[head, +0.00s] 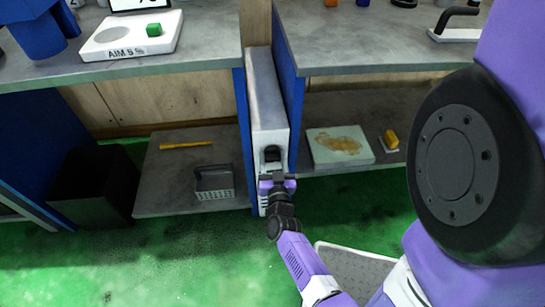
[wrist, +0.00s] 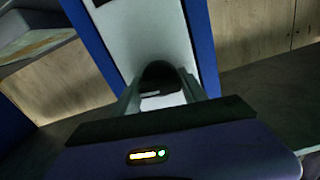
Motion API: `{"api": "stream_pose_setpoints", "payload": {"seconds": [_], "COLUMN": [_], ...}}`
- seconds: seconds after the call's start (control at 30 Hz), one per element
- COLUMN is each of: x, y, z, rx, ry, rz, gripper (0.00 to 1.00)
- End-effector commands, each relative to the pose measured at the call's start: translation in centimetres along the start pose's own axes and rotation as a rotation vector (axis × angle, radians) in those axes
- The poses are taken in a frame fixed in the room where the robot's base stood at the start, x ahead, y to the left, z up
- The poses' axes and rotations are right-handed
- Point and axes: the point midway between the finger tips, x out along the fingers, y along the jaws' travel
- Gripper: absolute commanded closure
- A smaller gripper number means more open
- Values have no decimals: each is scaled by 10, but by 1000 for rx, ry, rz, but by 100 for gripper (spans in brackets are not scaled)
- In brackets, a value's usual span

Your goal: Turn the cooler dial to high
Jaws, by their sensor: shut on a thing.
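The cooler is a tall, narrow, pale grey box (head: 266,95) standing between two blue-sided benches. Its front panel (wrist: 148,32) fills the upper middle of the wrist view. The dial, a round black knob (wrist: 160,76), is on this front and also shows as a dark spot in the head view (head: 272,153). My gripper (head: 272,165) is at the cooler's front, and its two fingers (wrist: 160,90) are shut on the dial, one on each side. The dial's lower part is partly hidden, and I cannot read any marks or its setting.
Blue bench panels flank the cooler closely on both sides. A lower shelf holds a yellow-handled tool (head: 186,145) and a grey box (head: 214,183). The green floor in front is mostly clear.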

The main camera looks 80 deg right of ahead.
Motion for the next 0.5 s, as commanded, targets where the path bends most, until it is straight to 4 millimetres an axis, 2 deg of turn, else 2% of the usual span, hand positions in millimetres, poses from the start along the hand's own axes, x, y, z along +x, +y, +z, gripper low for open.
{"api": "stream_pose_setpoints", "payload": {"seconds": [0.5], "x": [-1], "y": [-1], "z": [1], "rx": [488], "ry": [-2], "rz": [-2], "gripper": [91]}}
